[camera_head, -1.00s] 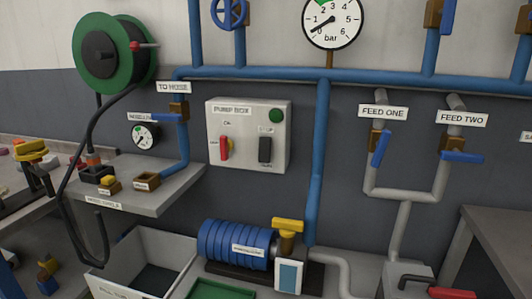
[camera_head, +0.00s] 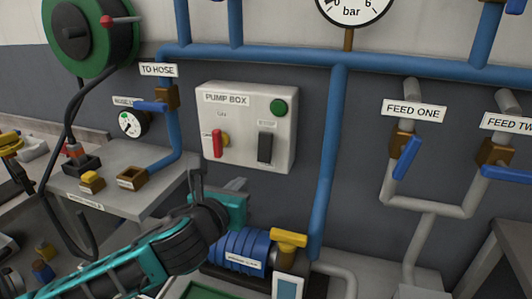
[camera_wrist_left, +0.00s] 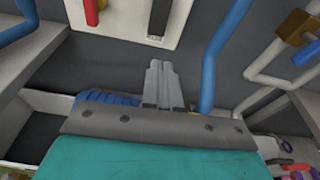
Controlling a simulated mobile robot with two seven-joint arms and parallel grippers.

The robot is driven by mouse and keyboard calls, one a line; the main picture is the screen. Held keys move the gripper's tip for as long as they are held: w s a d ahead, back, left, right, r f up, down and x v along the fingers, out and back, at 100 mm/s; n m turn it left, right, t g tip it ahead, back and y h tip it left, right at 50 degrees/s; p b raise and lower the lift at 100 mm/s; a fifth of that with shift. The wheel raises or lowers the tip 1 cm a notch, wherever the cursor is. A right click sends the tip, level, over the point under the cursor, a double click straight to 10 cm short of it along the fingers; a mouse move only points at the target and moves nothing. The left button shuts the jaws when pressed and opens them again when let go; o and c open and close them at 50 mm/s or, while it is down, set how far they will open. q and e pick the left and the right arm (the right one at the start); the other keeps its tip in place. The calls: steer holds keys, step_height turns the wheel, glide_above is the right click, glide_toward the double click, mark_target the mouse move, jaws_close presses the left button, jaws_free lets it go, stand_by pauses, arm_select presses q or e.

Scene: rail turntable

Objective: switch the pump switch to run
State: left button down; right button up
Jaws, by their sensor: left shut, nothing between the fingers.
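The white pump box (camera_head: 247,100) hangs on the wall in the head view. It carries a red lever (camera_head: 217,144) on a yellow base at left, a black switch (camera_head: 265,148) at right and a green round button (camera_head: 278,108). The red lever stands about upright; the small labels are hard to read, so I cannot tell the black switch's setting. My left gripper (camera_head: 238,184) is shut and empty, below the box and apart from it. In the left wrist view its closed fingers (camera_wrist_left: 160,66) point toward the black switch (camera_wrist_left: 160,18). My right gripper is out of view.
A blue pump motor (camera_head: 243,248) with a yellow valve handle (camera_head: 289,239) lies below the gripper. A blue pipe (camera_head: 327,165) runs down right of the box. A grey shelf (camera_head: 140,200) with small blocks stands at left. Feed valves hang at right.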

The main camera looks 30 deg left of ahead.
mark_target(265, 157)
arm_select(q)
steer(key=shift+w+a+r+m, duration=0.1)
steer(key=shift+r+m, duration=0.2)
steer(key=shift+r, duration=0.1)
steer(key=x, duration=1.4)
